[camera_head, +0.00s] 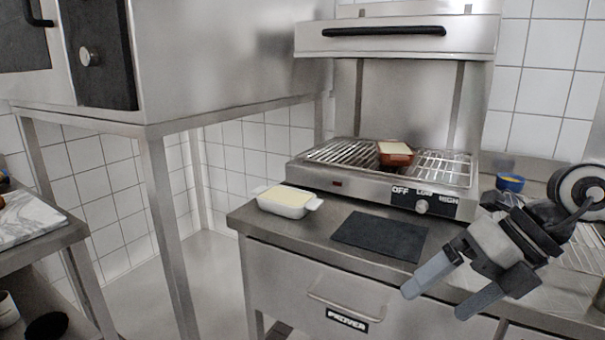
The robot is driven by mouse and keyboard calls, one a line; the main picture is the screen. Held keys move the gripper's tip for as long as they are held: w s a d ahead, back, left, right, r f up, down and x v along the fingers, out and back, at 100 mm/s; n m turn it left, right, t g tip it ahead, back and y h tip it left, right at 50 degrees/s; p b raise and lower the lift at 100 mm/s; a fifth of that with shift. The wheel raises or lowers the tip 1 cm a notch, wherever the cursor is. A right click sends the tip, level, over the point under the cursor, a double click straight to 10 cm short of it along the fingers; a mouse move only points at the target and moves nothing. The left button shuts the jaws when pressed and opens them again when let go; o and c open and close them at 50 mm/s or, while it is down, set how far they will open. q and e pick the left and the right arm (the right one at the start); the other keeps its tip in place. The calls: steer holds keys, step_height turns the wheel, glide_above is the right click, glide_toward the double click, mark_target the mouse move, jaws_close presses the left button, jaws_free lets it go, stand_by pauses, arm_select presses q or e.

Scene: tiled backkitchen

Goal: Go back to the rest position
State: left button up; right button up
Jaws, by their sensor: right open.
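My right gripper (436,291) comes in from the right, above the front edge of the steel counter. Its two grey fingers are apart, point down and left, and hold nothing. A salamander grill (385,185) stands on the counter behind it, with a wire rack. A brown dish with a pale top (396,155) sits on that rack. A white dish with pale yellow filling (287,201) stands on the counter left of the grill. A dark flat slab (380,236) lies in front of the grill, left of the gripper. My left gripper does not show.
The steel counter (335,207) has a drawer below with a handle. A small blue bowl (510,183) stands right of the grill, behind my right arm. A large steel oven on a frame (200,60) is at left. A marble board (25,220) lies on a side table.

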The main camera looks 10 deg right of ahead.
steer(key=a+m+t+y, duration=0.2)
steer(key=a+m+y, duration=0.3)
steer(key=a+y, duration=0.75)
steer(key=w+d+f+m+t+h, duration=0.2)
steer(key=f+m+t+h, duration=0.4)
steer(key=m, duration=0.5)
steer(key=w+d+f+m+t+h, duration=0.1)
steer(key=f+m+t+h, duration=0.5)
steer(key=m, duration=0.4)
steer(key=s+a+f+m+g+h, duration=0.1)
steer(key=s+f+m+g+h, duration=0.1)
steer(key=f, duration=0.6)
steer(key=s+a+f+m+g+h+p, duration=0.1)
steer(key=s+f+m+g, duration=0.3)
steer(key=s+f, duration=0.4)
steer(key=shift+s+f+m+h, duration=0.15)
steer(key=shift+s+m+h, duration=0.15)
steer(key=shift+m+h, duration=0.45)
steer(key=shift+d+y, duration=0.1)
steer(key=shift+y, duration=0.2)
